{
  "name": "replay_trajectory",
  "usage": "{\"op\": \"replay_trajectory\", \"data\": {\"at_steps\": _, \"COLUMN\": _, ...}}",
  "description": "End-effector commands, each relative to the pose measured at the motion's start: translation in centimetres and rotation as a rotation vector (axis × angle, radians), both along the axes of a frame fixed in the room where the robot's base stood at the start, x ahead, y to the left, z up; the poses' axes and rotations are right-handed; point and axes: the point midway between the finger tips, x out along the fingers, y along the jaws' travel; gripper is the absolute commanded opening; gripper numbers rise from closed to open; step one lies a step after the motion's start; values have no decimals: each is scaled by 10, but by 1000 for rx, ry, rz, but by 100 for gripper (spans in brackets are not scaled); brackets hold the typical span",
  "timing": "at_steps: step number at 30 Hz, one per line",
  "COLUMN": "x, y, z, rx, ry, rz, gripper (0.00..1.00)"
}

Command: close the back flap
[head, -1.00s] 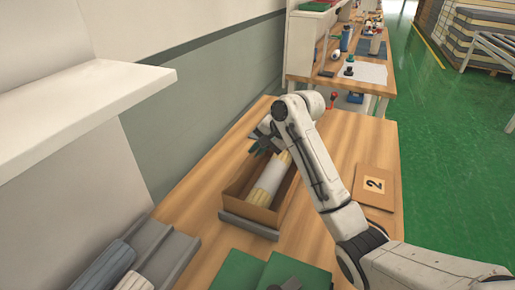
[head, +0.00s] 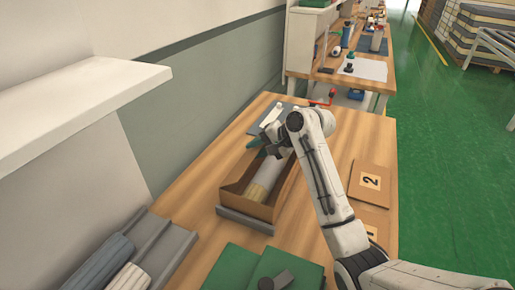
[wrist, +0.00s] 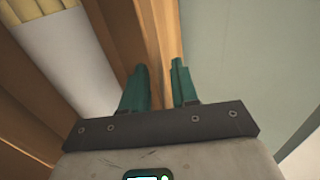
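An open brown box (head: 233,191) lies on the wooden bench in the head view. A white roll (head: 271,170) with a pale yellow end (head: 258,192) lies in it. My gripper (wrist: 158,65) is over the box's far end, its teal fingers apart with no object seen between them. In the wrist view a brown box wall (wrist: 150,30) runs beneath the fingers, and the white roll (wrist: 60,50) is to the left. My wrist and forearm hide much of the box's far end. I cannot make out the back flap clearly.
A dark grey panel (head: 264,123) with a white piece on it is beyond the box. A grey strip (head: 245,221) lies at the box's near end. Green pieces (head: 240,268) are in front. A card marked 2 (head: 369,183) lies right. The wall (head: 190,120) borders the left.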

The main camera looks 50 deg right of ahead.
Motion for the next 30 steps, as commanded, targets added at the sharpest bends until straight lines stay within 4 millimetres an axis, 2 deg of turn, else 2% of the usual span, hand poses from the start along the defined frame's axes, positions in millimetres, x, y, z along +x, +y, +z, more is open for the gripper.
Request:
{"op": "replay_trajectory", "data": {"at_steps": 8, "x": -6, "y": -3, "z": 6, "rx": 0, "ry": -1, "rz": -1, "gripper": 29}}
{"op": "replay_trajectory", "data": {"at_steps": 21, "x": -62, "y": -23, "z": 54, "rx": -1, "ry": -2, "rz": -2, "gripper": 29}}
{"op": "replay_trajectory", "data": {"at_steps": 30, "x": -79, "y": -28, "z": 68, "rx": -1, "ry": 0, "rz": 1, "gripper": 29}}
